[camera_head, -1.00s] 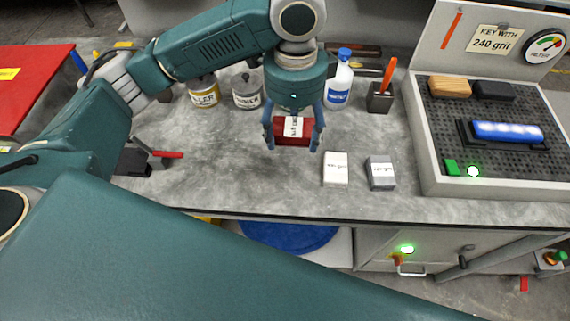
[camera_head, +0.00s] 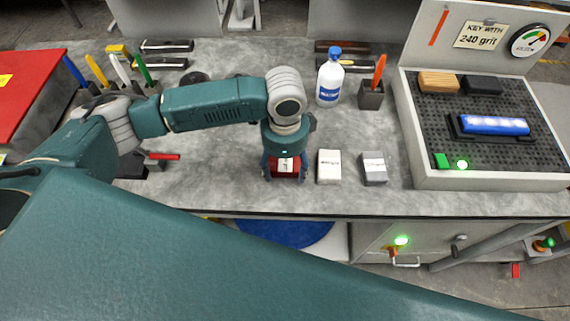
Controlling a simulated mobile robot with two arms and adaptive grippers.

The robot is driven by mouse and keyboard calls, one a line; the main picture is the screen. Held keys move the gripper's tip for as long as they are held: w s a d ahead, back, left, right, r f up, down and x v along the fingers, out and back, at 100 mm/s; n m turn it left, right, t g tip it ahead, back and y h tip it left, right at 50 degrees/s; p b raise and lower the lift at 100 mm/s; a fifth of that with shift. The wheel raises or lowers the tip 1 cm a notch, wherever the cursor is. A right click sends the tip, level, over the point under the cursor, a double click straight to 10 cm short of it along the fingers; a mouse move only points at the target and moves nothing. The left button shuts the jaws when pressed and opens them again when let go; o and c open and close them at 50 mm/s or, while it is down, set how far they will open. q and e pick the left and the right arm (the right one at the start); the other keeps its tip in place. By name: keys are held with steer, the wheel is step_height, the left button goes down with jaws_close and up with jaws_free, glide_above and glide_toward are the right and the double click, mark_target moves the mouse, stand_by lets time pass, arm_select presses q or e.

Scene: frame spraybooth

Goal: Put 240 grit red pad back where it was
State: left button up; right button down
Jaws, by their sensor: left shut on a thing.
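The red pad (camera_head: 286,167) with a white label is between the fingers of my left gripper (camera_head: 285,176), which is shut on it. It is low at the bench top, in line with a white pad (camera_head: 329,167) and a grey pad (camera_head: 373,168) to its right. I cannot tell whether its underside touches the bench. The label is too small to read now. My right gripper is not in view.
A white bottle (camera_head: 329,83) and a cup with an orange-handled tool (camera_head: 371,94) stand behind the pads. A perforated tray (camera_head: 404,130) fills the right side. A red-handled tool (camera_head: 163,156) lies to the left. Bare bench (camera_head: 215,180) lies between.

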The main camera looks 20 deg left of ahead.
mark_target(286, 167)
arm_select(q)
steer(key=shift+d+f, duration=0.1)
steer(key=o, duration=1)
steer(key=shift+o, duration=0.2)
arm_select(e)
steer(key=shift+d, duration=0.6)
arm_select(q)
step_height(286, 167, up, 12)
steer(key=b, duration=0.2)
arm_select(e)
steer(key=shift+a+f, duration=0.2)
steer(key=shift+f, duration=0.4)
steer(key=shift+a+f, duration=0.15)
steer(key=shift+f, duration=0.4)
arm_select(q)
steer(key=shift+s, duration=0.1)
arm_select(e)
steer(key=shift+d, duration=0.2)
